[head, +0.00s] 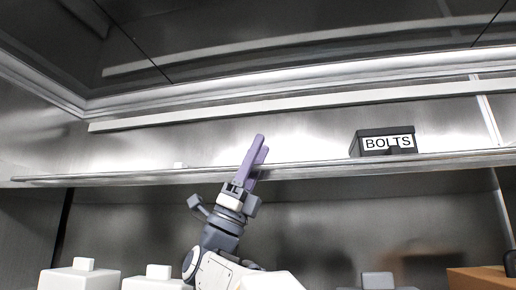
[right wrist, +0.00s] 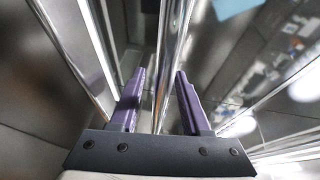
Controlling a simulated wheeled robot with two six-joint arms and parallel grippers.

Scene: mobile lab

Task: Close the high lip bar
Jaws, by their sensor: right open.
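A long thin metal bar (head: 330,162) runs along the front edge of the high shelf, nearly level across the view. I take it to be the lip bar; its hinge or catch cannot be made out. My right gripper (head: 260,145) points upward in front of this bar, its purple fingers overlapping it in the picture. In the right wrist view the gripper (right wrist: 155,95) is open, with a shiny metal bar (right wrist: 168,60) running between its two fingers. The fingers look apart from the bar; contact cannot be told. My left gripper is not in view.
A dark box labelled BOLTS (head: 372,143) stands on the shelf to the right of the gripper. A pale strip (head: 180,117) runs higher up. White lidded containers (head: 80,279) and an orange-brown box (head: 475,279) stand below. The shelf left of the BOLTS box is mostly clear.

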